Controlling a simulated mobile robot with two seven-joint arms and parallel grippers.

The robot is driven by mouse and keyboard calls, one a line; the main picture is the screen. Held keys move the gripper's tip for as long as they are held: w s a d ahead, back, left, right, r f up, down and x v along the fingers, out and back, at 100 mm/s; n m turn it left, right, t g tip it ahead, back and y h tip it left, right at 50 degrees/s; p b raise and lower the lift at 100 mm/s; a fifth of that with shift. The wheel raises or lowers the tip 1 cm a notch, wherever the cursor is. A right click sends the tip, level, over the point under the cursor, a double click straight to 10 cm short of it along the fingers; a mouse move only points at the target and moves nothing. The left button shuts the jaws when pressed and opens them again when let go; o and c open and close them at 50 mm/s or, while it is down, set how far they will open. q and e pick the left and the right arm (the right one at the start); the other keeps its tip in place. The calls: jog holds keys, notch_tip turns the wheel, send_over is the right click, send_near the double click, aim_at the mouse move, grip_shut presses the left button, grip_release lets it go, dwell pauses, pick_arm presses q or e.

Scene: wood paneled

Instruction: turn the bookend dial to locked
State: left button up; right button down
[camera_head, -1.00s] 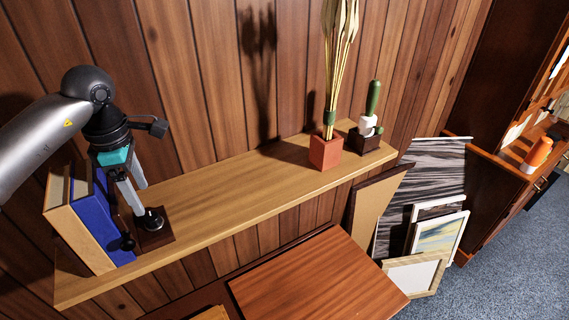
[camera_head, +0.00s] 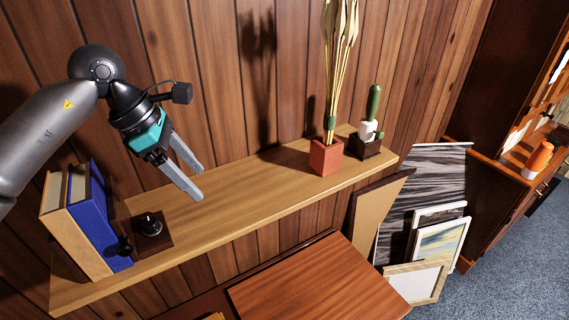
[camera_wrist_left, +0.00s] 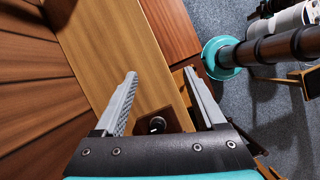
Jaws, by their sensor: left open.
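The dark wooden bookend (camera_head: 165,238) stands on the shelf against the right side of the books. A round black knob with a bright top, which looks like the dial (camera_head: 150,225), sits on its base. A second black knob (camera_head: 122,246) shows beside the blue book; I cannot read any locked mark. My left gripper (camera_head: 199,183) is open and empty, above the shelf and right of the bookend, apart from it. In the left wrist view the open fingers (camera_wrist_left: 160,73) show with the bookend (camera_wrist_left: 172,115) and its knob (camera_wrist_left: 157,123) lower between them. My right gripper is out of view.
Books (camera_head: 88,225) stand at the shelf's left end. A red pot (camera_head: 325,157) with tall dried stems and a potted cactus (camera_head: 365,146) stand at the right. The shelf (camera_head: 240,195) between is clear. A wooden tabletop (camera_head: 315,280) lies below.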

pick_arm(q)
jog(key=s+d+r+n+h, duration=0.1)
jog(key=d+h, duration=0.3)
jog(key=d, duration=0.4)
jog(key=s+d+r+h, duration=0.2)
jog(key=d+h, duration=0.3)
jog(key=d, duration=0.3)
jog(key=shift+d+r+n+t, duration=0.15)
jog(key=shift+r+n+t, duration=0.2)
jog(key=shift+r, duration=0.3)
